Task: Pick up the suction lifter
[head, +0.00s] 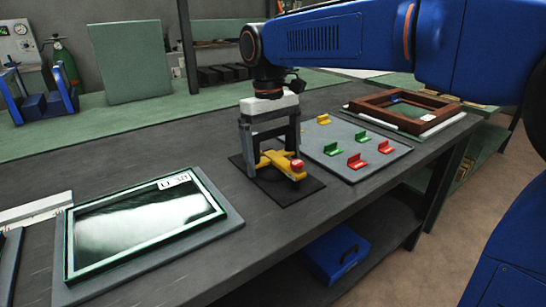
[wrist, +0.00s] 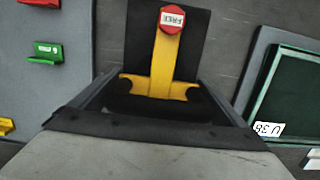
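The suction lifter (head: 283,163) is yellow with a red knob on one end and lies on a black square mat (head: 290,194) on the dark workbench. In the wrist view, the lifter (wrist: 162,60) shows its yellow bar, a red cap marked "FREE" and dark parts at its near end. My gripper (head: 272,160) points down over the lifter, its two fingers apart on either side of it. In the wrist view, the gripper's fingers (wrist: 158,90) flank the lifter's near end with small gaps visible. Whether the fingertips touch the mat is unclear.
A green-edged glass panel (head: 145,228) lies on a grey board at left. A grey tray (head: 345,150) with several red, green and yellow clips lies right of the mat. A brown frame (head: 405,110) sits at the back right. A blue case (head: 337,254) is on the lower shelf.

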